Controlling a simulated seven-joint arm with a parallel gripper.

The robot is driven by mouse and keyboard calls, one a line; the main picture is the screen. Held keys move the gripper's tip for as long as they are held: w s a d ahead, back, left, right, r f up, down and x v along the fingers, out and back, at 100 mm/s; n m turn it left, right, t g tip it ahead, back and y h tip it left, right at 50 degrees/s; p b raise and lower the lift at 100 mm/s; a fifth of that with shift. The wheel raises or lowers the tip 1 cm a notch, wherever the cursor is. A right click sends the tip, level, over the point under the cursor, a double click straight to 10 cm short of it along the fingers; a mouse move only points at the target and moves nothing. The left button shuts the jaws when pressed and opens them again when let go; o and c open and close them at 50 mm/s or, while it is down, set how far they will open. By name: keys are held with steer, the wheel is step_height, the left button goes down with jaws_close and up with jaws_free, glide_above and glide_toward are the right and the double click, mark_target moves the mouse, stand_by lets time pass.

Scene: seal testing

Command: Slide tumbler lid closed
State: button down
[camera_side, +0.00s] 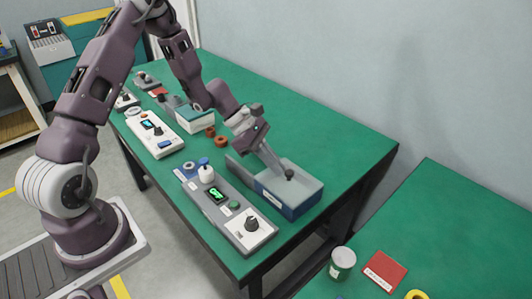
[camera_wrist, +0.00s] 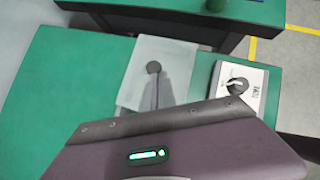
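A low blue-sided box (camera_side: 292,212) stands near the right end of the green table in the side view. A pale grey, see-through lid panel with a round dark knob (camera_side: 290,174) lies over its top. The lid (camera_wrist: 135,75) and its knob (camera_wrist: 153,67) also show in the wrist view. My gripper (camera_side: 285,172) reaches down from the upper left, its narrow grey fingers ending at or right beside the knob. I cannot tell if they touch it or whether they are apart. How far the lid covers the box is unclear.
A grey-and-white tester (camera_side: 228,210) with a green display and dark dial stands close to the box. A green-topped white box (camera_side: 195,119) and brown rings (camera_side: 220,141) lie farther back. A second green table holds a can (camera_side: 342,263) and a red card (camera_side: 384,271).

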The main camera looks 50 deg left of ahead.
steer(key=a, duration=0.1)
steer(key=s+a+r, duration=0.1)
steer(key=a, duration=0.2)
steer(key=shift+s+a+r, duration=0.2)
steer(key=shift+s+r, duration=0.05)
steer(key=shift+r, duration=0.05)
steer(key=v, duration=0.8)
steer(key=s+d+r+m+y, duration=0.1)
steer(key=s+d+r+m, duration=0.2)
steer(key=d+r+m, duration=0.3)
steer(key=s+d+r+m+g+y, duration=0.1)
steer(key=s+d+r+m+y, duration=0.2)
steer(key=s+d+r+m, duration=0.35)
steer(key=s+a+r+m+t+y, duration=0.1)
steer(key=s+r+m+t+y, duration=0.2)
steer(key=s+m, duration=0.7)
steer(key=s+r, duration=0.1)
steer(key=s, duration=0.3)
steer(key=shift+s+m, duration=0.35)
steer(key=shift+s, duration=0.05)
steer(key=shift+a, duration=0.15)
